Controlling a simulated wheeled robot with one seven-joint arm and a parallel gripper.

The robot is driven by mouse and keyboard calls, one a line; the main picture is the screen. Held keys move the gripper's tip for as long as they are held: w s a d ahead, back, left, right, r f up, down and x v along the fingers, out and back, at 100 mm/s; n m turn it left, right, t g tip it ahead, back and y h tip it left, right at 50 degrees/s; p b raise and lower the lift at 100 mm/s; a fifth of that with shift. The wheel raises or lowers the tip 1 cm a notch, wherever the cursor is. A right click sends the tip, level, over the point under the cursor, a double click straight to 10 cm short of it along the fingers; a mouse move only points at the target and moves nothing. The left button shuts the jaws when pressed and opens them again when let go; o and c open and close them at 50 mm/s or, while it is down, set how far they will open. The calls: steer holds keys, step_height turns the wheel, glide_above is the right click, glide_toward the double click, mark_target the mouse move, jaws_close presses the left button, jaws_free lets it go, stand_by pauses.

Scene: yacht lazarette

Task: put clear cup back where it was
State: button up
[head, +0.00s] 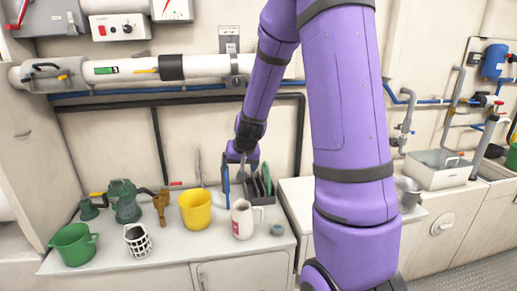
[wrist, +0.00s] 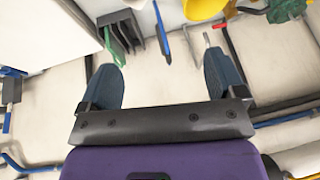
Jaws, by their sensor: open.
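I cannot make out a clear cup for certain in either view. A small bluish-grey cup (head: 277,229) stands at the right end of the white counter (head: 165,262), but I cannot tell whether it is clear. A white jug (head: 242,220) with a reddish mark stands to its left. My gripper (head: 242,163) is above the back of the counter, beside the dark rack. In the wrist view my gripper (wrist: 163,78) has its two blue-grey fingers wide apart, with nothing between them.
A dark rack (wrist: 120,33) holding a green item and a blue-handled tool (wrist: 162,27) are near the gripper. A yellow bucket (head: 195,209), white basket (head: 138,241) and green bucket (head: 74,244) stand left. A pipe (head: 130,70) runs along the wall. A sink (head: 440,168) is right.

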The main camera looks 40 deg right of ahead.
steer(key=s+a+r+n+y, duration=0.1)
steer(key=s+a+r+n, duration=0.1)
steer(key=s+a+r, duration=0.4)
steer(key=s+a+r+n, duration=0.2)
steer(key=s+a+r, duration=0.35)
steer(key=r, duration=0.35)
steer(key=s+a+r+n, duration=0.1)
steer(key=s+a+r, duration=0.1)
steer(key=s, duration=0.5)
steer(key=s+a+r+n, duration=0.1)
steer(key=s+a+r, duration=0.1)
steer(key=s, duration=0.6)
steer(key=shift+s+a+r, duration=0.25)
steer(key=shift+a+r, duration=0.15)
steer(key=shift+r, duration=0.25)
